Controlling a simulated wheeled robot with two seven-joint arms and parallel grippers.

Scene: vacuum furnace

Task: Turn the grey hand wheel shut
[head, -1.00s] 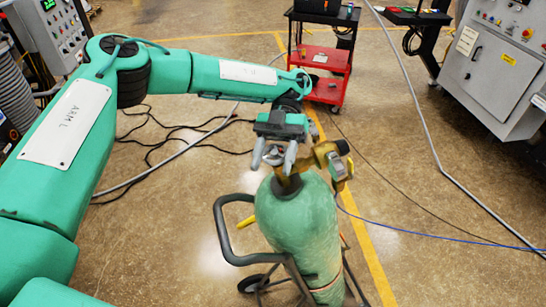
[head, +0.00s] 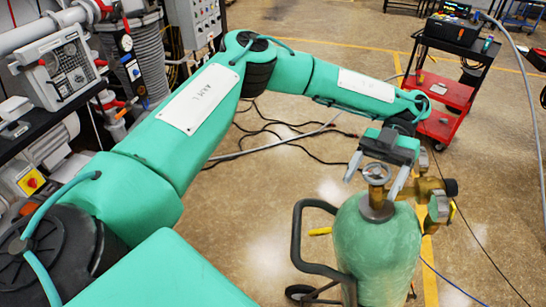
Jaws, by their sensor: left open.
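The grey hand wheel (head: 376,173) sits on top of the green gas cylinder (head: 378,245), at the valve, in the head view. My left gripper (head: 375,177) reaches in from the upper right end of my left arm and is open. One finger is on the left of the wheel and the other on its right, with visible gaps, so the wheel lies between them. I cannot tell exactly how deep the fingertips sit relative to the wheel. My right gripper is not in view.
A brass regulator (head: 432,188) juts out to the right of the valve, close to the right finger. The cylinder stands on a dark cart with a curved handle (head: 297,235) at its left. A red trolley (head: 445,105) stands behind. Cables lie on the floor.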

